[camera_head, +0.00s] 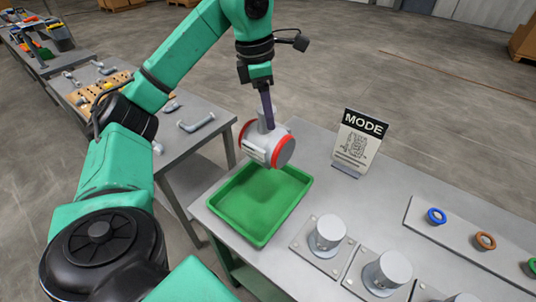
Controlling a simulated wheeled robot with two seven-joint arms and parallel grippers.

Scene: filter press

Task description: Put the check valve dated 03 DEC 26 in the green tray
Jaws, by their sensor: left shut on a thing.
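My left gripper (267,110) is shut on a check valve (268,145), a grey cylinder with red bands at its ends and a pale label on its side. The gripper holds it from above, by the top stub. In the picture the valve appears over the back edge of the green tray (262,233), apart from the tray floor. The date on the label is too small to read. The green tray lies on the grey table and looks empty. My right gripper is not in view.
A MODE sign (359,140) stands behind and right of the tray. Grey cylinders on square plates (328,234) stand right of the tray. A panel with coloured rings (436,216) lies further right. Another table with a pegboard (100,92) and metal handles stands at left.

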